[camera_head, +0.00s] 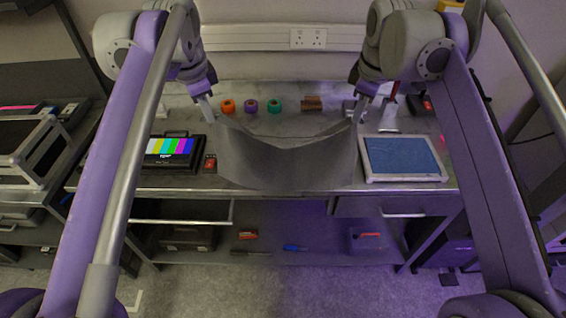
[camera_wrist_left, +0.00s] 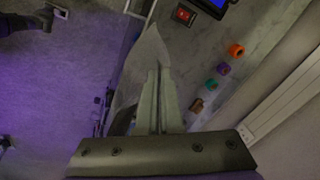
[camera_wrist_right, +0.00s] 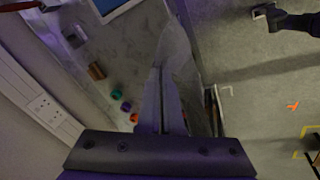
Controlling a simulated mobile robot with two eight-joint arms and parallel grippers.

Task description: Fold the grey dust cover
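The grey dust cover (camera_head: 285,158) hangs between my two grippers above the front of the workbench, its middle sagging and its lower edge over the bench's front edge. My left gripper (camera_head: 208,118) is shut on its upper left corner. My right gripper (camera_head: 356,118) is shut on its upper right corner. In the left wrist view the cover (camera_wrist_left: 148,60) runs out from the closed fingers (camera_wrist_left: 156,100). In the right wrist view the cover (camera_wrist_right: 175,55) also runs from the closed fingers (camera_wrist_right: 158,100). The cover hides part of the bench top behind it.
On the bench (camera_head: 240,195) are a colour-bar monitor (camera_head: 172,150) at left and a blue-screened panel (camera_head: 400,158) at right. Orange (camera_head: 228,106), purple (camera_head: 251,106) and teal (camera_head: 274,105) rolls stand at the back. A red-switched box (camera_head: 210,163) sits beside the monitor.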

